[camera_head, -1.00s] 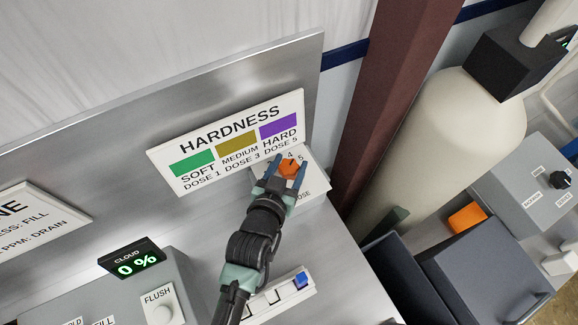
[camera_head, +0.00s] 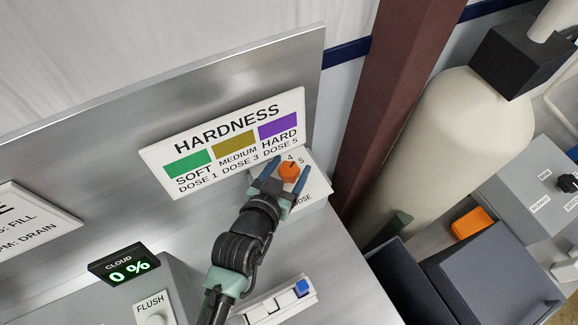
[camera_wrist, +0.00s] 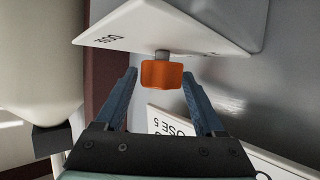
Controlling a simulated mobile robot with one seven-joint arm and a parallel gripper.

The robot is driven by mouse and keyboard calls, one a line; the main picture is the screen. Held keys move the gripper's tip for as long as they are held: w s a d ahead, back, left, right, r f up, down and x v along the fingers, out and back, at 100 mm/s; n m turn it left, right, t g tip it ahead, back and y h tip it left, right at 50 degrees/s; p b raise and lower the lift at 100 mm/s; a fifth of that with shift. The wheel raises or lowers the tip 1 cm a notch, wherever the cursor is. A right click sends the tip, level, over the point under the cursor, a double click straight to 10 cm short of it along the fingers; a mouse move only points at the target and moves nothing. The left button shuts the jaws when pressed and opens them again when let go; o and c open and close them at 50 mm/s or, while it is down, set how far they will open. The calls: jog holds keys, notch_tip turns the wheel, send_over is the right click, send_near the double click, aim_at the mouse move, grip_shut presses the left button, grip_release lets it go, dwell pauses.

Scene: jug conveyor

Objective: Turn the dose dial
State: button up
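The orange dose dial (camera_head: 289,171) sits on a small white panel (camera_head: 317,190) with numbers; 4 and 5 show near the dial. My gripper (camera_head: 289,164) is open, with one blue finger on each side of the dial. In the wrist view the dial (camera_wrist: 162,73) lies between the fingertips (camera_wrist: 160,74), with a gap to each finger. The gripper appears empty. My gripper and wrist hide the lower left of the dose panel, including its lower numbers.
A hardness sign (camera_head: 224,144) stands just behind the dial, listing soft dose 1, medium dose 3, hard dose 5. A strip with a blue-marked block (camera_head: 303,288) lies below. A cloud display (camera_head: 124,264) reads 0 %. A brown post (camera_head: 386,100) rises to the right.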

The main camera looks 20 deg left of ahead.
jog(key=shift+o, duration=0.9)
jog(key=shift+s, duration=0.1)
jog(key=b+v, duration=0.3)
jog(key=v, duration=0.9)
jog(key=shift+s+r, duration=0.25)
jog(key=shift+s, duration=0.1)
jog(key=shift+d, duration=0.1)
